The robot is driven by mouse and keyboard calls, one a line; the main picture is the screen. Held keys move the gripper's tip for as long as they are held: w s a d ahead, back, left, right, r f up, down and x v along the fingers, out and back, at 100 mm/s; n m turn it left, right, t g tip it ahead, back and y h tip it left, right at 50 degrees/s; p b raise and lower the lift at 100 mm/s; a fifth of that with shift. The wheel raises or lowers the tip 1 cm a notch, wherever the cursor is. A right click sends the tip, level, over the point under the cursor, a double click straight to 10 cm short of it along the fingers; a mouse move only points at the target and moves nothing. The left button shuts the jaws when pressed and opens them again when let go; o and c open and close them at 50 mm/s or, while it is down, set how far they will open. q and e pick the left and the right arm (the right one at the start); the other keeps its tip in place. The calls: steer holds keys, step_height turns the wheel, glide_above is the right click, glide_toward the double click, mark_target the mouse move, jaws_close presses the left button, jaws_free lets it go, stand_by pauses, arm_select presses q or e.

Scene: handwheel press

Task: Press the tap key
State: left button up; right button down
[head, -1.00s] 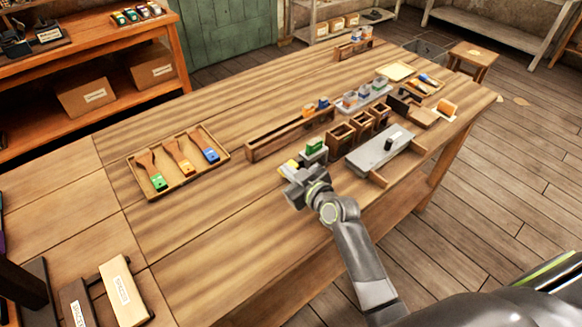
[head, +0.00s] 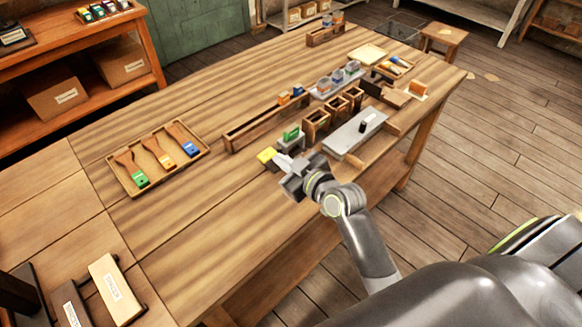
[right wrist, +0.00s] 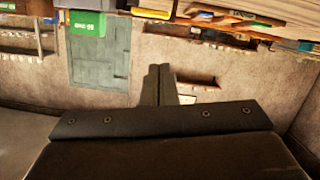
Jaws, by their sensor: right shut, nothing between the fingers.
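My right gripper (head: 283,163) is shut and empty, low over the table's near side. Its fingers point at a yellow block (head: 266,155) and a grey block with a green piece on top (head: 291,134). I cannot tell whether the fingertips touch either. In the right wrist view the shut fingers (right wrist: 158,86) stand mid-picture, with a labelled green block (right wrist: 82,22) and a yellow piece (right wrist: 153,10) at the top edge. A grey plate with an upright black knob (head: 362,126) lies to the right. I cannot tell for certain which of these is the tap key. My left gripper is out of view.
Open wooden boxes (head: 317,121) stand behind the grey plate. A long wooden trough (head: 250,132) lies behind the yellow block. A tray (head: 121,182) with three colour-tipped tools is at left. The table between the tray and my right gripper is clear.

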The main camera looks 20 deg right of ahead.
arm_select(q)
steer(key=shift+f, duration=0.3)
arm_select(e)
steer(key=v, duration=0.3)
steer(key=shift+r, duration=0.15)
stand_by(0.4)
